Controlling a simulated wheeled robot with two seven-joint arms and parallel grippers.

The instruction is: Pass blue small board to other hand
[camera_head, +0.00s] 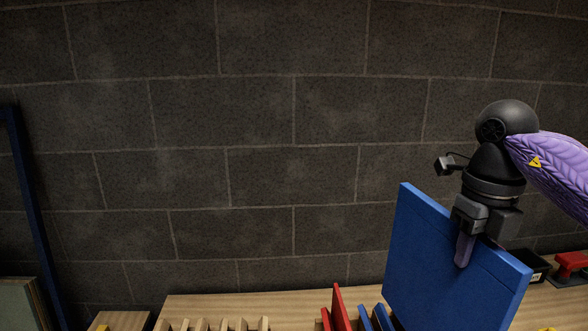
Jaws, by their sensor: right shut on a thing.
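A blue small board (430,265) is at the right of the head view, upright and tilted, its lower part cut off by the frame's bottom edge. My right gripper (466,248) comes down from above and is shut on the board's top edge, with one finger seen across its near face. The other finger is hidden behind the board. My left gripper is not in view.
A wooden table (270,305) runs along the bottom with a slotted wooden rack (215,325). Red (341,308) and blue (381,317) panels stand left of the board. A red stapler-like thing (571,263) and a black box (528,263) are at the right. A dark blue frame (32,200) stands at far left.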

